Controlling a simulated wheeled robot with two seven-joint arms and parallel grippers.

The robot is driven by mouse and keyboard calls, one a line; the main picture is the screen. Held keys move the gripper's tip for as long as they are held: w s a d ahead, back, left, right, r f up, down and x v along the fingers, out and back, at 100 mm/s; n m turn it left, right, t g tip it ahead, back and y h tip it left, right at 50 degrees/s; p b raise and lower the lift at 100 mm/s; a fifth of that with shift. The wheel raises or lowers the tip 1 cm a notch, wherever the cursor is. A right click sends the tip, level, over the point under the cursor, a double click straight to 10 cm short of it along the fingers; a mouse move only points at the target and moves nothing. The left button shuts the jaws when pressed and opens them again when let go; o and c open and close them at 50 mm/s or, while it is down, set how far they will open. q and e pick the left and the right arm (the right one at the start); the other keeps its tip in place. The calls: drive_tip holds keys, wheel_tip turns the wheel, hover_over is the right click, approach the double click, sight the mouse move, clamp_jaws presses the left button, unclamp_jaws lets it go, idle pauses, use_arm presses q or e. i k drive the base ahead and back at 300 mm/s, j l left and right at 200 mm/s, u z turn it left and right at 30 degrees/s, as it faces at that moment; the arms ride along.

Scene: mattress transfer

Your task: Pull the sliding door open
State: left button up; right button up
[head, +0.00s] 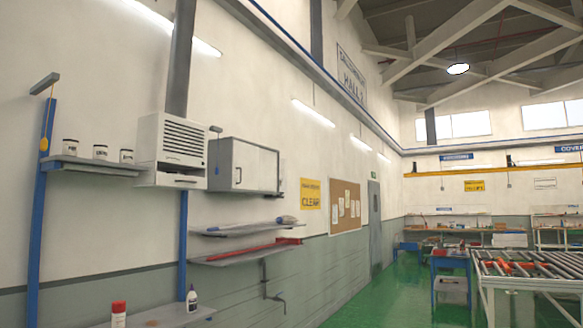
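A narrow grey door (375,228) with a small window stands in the left wall towards the far end, and it looks closed. I cannot tell whether it slides. A grey wall cabinet (262,166) with a dark handle on its front hangs nearer, in the left middle of the head view. Its front looks closed, and I cannot tell how it opens. No other door is clear in this view. Neither of my grippers is in view.
Wall shelves (240,230) and a white louvred unit (172,152) line the left wall. A bench (185,317) with bottles is at the bottom. A roller conveyor table (535,277) stands at the right. The green floor (400,290) between is clear.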

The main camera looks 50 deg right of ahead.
sight(245, 169)
drive_tip(key=z, duration=1.25)
drive_tip(key=i+l+z, duration=0.3)
drive_tip(key=i, duration=0.3)
drive_tip(key=i+l+z, duration=0.35)
drive_tip(key=i, duration=0.3)
drive_tip(key=i+z, duration=0.3)
drive_tip(key=i, duration=0.3)
drive_tip(key=i+z, duration=0.1)
drive_tip(key=i, duration=0.75)
drive_tip(key=i+z, duration=0.15)
drive_tip(key=i, duration=0.7)
drive_tip(key=i+u, duration=0.35)
drive_tip(key=i, duration=0.5)
drive_tip(key=i+l+u, duration=0.15)
drive_tip(key=i+u, duration=0.2)
drive_tip(key=i, duration=0.5)
